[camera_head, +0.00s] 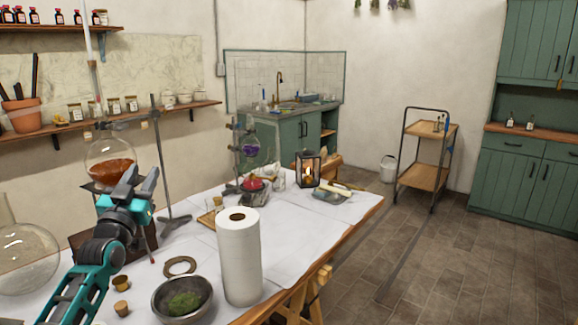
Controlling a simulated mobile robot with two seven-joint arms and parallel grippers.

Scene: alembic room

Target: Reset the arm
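My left arm comes in from the lower left, in teal and dark grey. Its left gripper (139,181) is raised over the left part of the white-covered table (310,225), in front of the flask of orange-brown liquid (108,170). Its two dark fingers stand apart, with nothing visible between them. The gripper and arm hide part of the flask's stand. My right gripper is not in view.
A paper towel roll (239,258), a metal bowl with green matter (182,300), a cork ring (180,266) and a metal stand (165,170) are near the arm. A lantern (307,170) stands farther back. Open floor lies right of the table.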

